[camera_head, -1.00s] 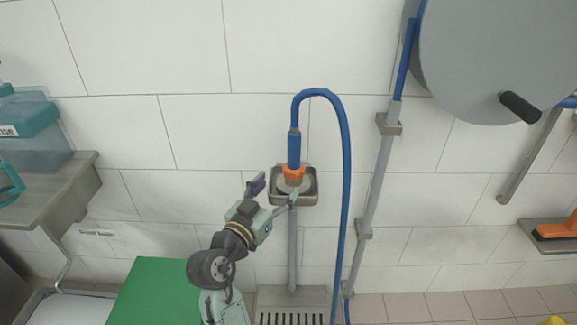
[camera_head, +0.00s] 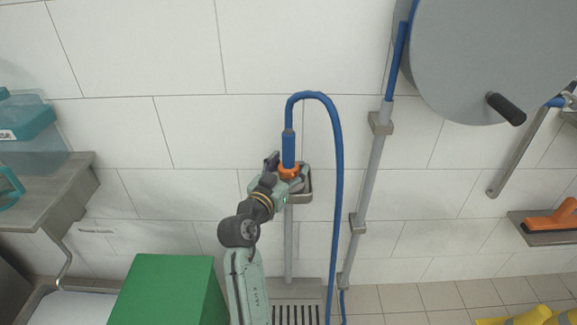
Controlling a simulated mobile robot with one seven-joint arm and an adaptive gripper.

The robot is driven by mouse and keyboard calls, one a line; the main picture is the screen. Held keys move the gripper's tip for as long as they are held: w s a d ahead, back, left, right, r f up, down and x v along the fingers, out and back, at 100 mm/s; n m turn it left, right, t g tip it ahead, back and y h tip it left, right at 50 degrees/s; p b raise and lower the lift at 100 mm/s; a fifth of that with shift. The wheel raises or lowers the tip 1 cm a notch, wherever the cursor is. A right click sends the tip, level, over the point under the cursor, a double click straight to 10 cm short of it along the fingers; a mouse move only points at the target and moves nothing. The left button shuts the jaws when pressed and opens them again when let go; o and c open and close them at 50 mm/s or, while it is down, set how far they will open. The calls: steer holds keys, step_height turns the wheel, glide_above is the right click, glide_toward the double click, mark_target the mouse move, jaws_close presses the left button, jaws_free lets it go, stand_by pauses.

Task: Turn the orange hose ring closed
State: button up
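The orange hose ring (camera_head: 288,170) sits at the lower end of the blue hose nozzle (camera_head: 288,148), which stands upright over a small grey wall holder (camera_head: 303,193). The blue hose (camera_head: 338,200) arches up from the nozzle and hangs down to its right. My gripper (camera_head: 284,170) is at the ring, with a dark finger on its left side and the other finger at its right. The fingers are around the ring, but I cannot tell whether they touch it. The gripper body hides part of the holder and the lower part of the ring.
A grey post (camera_head: 288,250) runs below the holder to a floor drain (camera_head: 296,312). A green box (camera_head: 168,290) stands left of my arm. A grey pipe (camera_head: 367,190) and a large hose reel (camera_head: 480,60) are to the right. A shelf (camera_head: 60,190) is at the left.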

steer(key=c, duration=1.1)
steer(key=shift+o, duration=0.2)
steer(key=shift+f+b, duration=0.15)
steer(key=shift+b, duration=0.35)
steer(key=shift+w+a+f+m+h+b, duration=0.15)
steer(key=shift+m+h+b, duration=0.15)
steer(key=shift+h+b, duration=0.3)
steer(key=m+g+h+b, duration=0.1)
steer(key=b, duration=0.2)
steer(key=shift+f, duration=0.1)
steer(key=m+g+h+b, duration=0.2)
steer(key=h+b, duration=0.1)
steer(key=b, duration=0.1)
steer(key=shift+g+b, duration=0.3)
steer(key=shift+r+m+g+h+b, duration=0.35)
steer(key=shift+m+g+h+b, duration=0.45)
steer(key=shift+m+g+b, duration=0.15)
